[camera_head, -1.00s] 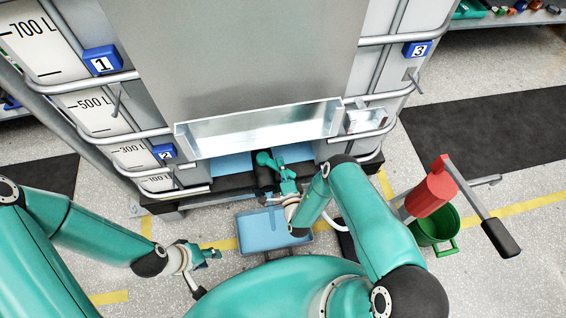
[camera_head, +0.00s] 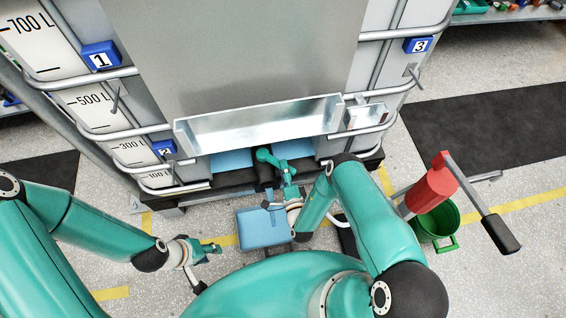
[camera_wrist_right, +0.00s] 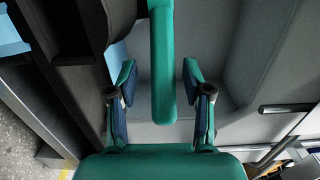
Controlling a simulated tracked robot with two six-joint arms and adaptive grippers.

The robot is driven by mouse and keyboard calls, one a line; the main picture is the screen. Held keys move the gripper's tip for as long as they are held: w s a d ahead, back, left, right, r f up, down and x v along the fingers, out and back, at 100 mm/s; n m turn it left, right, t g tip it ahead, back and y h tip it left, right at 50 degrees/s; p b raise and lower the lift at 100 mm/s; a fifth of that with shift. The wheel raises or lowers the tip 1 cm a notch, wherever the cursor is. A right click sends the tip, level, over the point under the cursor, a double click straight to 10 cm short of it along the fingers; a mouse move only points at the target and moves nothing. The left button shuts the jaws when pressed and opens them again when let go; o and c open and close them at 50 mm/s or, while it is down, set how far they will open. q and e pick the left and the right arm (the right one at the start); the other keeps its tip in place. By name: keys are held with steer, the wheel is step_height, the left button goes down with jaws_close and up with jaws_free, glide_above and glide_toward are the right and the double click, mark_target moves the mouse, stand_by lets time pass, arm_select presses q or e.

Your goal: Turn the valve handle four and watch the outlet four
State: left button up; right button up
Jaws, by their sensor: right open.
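A teal lever handle (camera_head: 268,157) sits on a black valve (camera_head: 264,178) low at the front of the tank. No number four label is readable, and the outlet opening is hidden. My right gripper (camera_head: 288,182) is at the valve, partly hidden by its own wrist. In the right wrist view the teal handle (camera_wrist_right: 162,60) extends between the spread fingers of my right gripper (camera_wrist_right: 160,85), with a gap on both sides. The black valve body (camera_wrist_right: 105,25) is at upper left there. My left gripper (camera_head: 210,248) hangs apart from the tank; its jaws are too small to judge.
Blue labels 1 (camera_head: 101,56), 2 (camera_head: 164,148) and 3 (camera_head: 417,45) mark other spots on the caged tank. A blue tray (camera_head: 262,230) lies on the floor below the valve. A green bucket (camera_head: 436,222) and a red cylinder with a lever (camera_head: 431,192) stand at right.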

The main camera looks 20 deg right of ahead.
steer(key=shift+s+a, duration=0.2)
steer(key=shift+s, duration=2)
steer(key=shift+f, duration=0.1)
